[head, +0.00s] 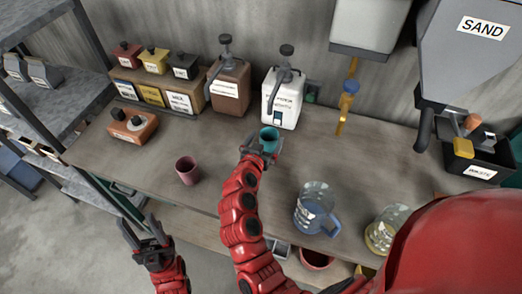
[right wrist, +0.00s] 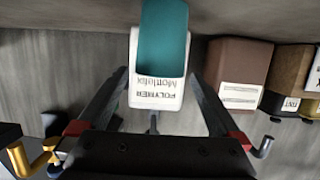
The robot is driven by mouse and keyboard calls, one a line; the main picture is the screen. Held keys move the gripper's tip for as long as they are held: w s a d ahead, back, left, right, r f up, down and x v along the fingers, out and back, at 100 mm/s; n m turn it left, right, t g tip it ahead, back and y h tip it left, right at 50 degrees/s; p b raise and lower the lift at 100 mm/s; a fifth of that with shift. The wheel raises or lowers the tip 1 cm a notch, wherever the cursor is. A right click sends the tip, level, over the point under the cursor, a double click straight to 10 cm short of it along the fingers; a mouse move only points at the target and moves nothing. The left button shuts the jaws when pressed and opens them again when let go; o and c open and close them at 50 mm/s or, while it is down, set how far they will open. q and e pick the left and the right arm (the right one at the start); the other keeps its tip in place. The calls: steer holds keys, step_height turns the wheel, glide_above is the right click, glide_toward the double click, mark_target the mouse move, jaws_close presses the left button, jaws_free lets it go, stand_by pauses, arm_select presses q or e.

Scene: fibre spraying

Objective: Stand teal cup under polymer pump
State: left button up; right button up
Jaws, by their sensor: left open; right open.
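The teal cup (head: 269,138) stands upright on the table, right in front of the white polymer pump bottle (head: 284,103), near its spout. In the right wrist view, which looks upside down, the teal cup (right wrist: 163,38) covers part of the polymer bottle (right wrist: 156,94). My right gripper (head: 261,148) is open at the cup, on its near side. Its fingers lie apart to either side of the cup in the right wrist view; I cannot tell if they touch it. My left gripper (head: 142,232) is open and empty, off the table's front edge.
A brown pump bottle (head: 229,88) stands left of the polymer bottle. A dark pink cup (head: 187,170) stands to the left. A glass jug (head: 315,208) stands at the right front. A sand hopper (head: 470,55) hangs over the waste bin (head: 486,160).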

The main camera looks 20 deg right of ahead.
steer(key=shift+b+v, duration=0.65)
steer(key=shift+v, duration=2.25)
